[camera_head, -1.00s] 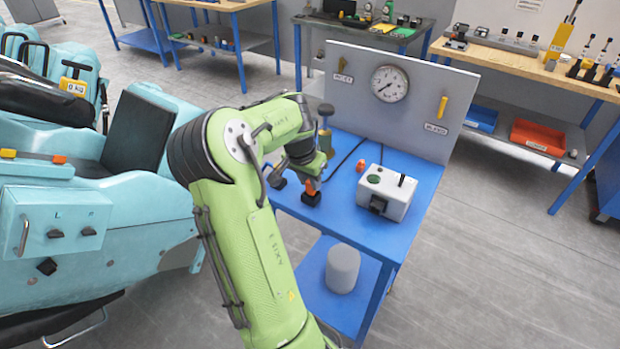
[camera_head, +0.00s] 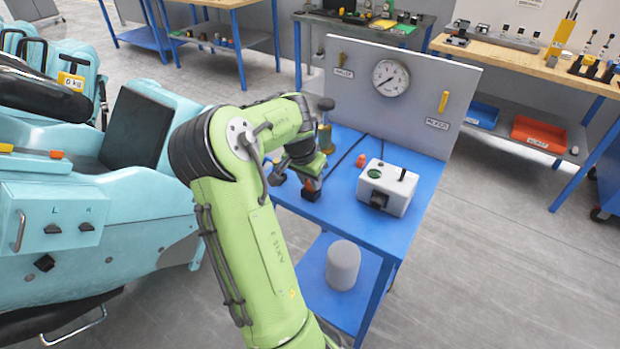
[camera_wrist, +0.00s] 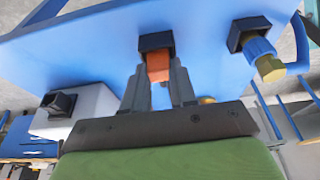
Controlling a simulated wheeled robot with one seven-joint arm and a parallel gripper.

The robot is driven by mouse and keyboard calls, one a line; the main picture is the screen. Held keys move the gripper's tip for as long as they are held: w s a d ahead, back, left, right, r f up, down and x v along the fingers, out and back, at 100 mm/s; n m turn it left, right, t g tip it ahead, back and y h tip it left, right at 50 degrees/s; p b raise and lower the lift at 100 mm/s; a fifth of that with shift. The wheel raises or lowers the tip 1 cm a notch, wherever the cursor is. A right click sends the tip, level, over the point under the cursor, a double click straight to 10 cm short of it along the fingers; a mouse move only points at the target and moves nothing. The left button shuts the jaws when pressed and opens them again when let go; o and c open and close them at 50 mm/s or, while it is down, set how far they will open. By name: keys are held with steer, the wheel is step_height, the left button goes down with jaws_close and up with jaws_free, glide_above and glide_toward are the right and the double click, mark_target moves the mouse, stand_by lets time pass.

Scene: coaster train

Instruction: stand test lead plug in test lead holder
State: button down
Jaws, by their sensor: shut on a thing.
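The orange test lead plug (camera_wrist: 158,68) is between the fingers of my gripper (camera_wrist: 158,84) in the wrist view. My gripper is shut on it. The plug's far end meets a small black square block, which looks like the test lead holder (camera_wrist: 155,41). How deep the plug sits in it is hidden. In the head view my gripper (camera_head: 309,176) points down over the black holder (camera_head: 311,194) on the blue table, with a little orange of the plug showing between them.
A white box (camera_head: 388,187) with a black socket stands right of the holder on the blue table (camera_head: 345,212). A small orange-red piece (camera_head: 361,160) lies behind the box. A gauge panel (camera_head: 410,112) closes the table's back. A blue-and-yellow part (camera_wrist: 262,55) stands nearby.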

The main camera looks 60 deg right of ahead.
steer(key=c, duration=0.8)
jaws_free()
steer(key=shift+r, duration=0.1)
steer(key=p+v, duration=0.4)
steer(key=v, duration=1.1)
steer(key=shift+a+r, duration=0.15)
steer(key=shift+r, duration=0.15)
